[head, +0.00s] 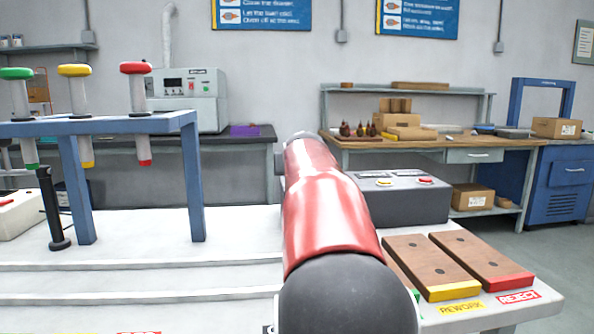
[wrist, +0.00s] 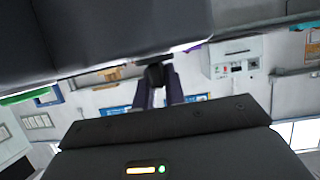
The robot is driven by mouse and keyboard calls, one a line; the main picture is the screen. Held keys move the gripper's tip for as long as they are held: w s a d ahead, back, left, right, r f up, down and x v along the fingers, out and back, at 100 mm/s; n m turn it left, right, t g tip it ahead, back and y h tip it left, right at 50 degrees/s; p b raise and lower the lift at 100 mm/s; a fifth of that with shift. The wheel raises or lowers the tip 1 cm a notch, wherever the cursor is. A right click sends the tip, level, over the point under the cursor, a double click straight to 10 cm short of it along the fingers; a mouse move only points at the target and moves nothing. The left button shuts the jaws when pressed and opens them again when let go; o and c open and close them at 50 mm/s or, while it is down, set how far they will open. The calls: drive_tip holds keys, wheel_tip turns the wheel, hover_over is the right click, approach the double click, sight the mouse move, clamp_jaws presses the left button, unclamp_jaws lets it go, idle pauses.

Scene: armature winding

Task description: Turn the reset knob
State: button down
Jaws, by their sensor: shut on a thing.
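In the wrist view my gripper (wrist: 159,82) has its two fingers closed on either side of a small dark knob (wrist: 154,75), at the edge of a large dark grey surface (wrist: 120,30). I take this to be the reset knob; its marking and turned angle cannot be read. In the head view a dark grey control box (head: 410,207) with a yellow and a red button on top stands on the bench. My red arm covers its left part and hides the gripper and knob.
A blue rack (head: 190,180) holding green, yellow and red-capped spindles stands at left on the white bench (head: 240,222). A black post (head: 52,210) stands beside it. Wooden boards (head: 432,268) with yellow and red ends lie at the right, by REWORK and REJECT labels.

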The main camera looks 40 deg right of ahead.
drive_tip(key=m+g+h+b, duration=0.2)
drive_tip(key=m+b, duration=0.1)
drive_tip(key=m+g+h+b, duration=0.1)
drive_tip(key=shift+w+a+f+g+h, duration=0.1)
drive_tip(key=shift+f+g+h, duration=0.2)
drive_tip(key=shift+g, duration=0.1)
drive_tip(key=shift+r+m+g+h+b, duration=0.25)
drive_tip(key=shift+m+g+h+b, duration=0.3)
drive_tip(key=shift+m+g, duration=0.55)
drive_tip(key=m+g+p, duration=0.2)
drive_tip(key=m+g+h, duration=0.1)
drive_tip(key=g, duration=0.1)
drive_tip(key=shift+r+m+p, duration=0.25)
drive_tip(key=shift+m+p, duration=0.15)
drive_tip(key=shift+f+m+g+p, duration=0.15)
drive_tip(key=shift+m+g+p, duration=0.65)
drive_tip(key=shift+g, duration=0.2)
drive_tip(key=shift+f, duration=0.1)
drive_tip(key=c, duration=1.5)
unclamp_jaws()
drive_tip(key=shift+o, duration=0.2)
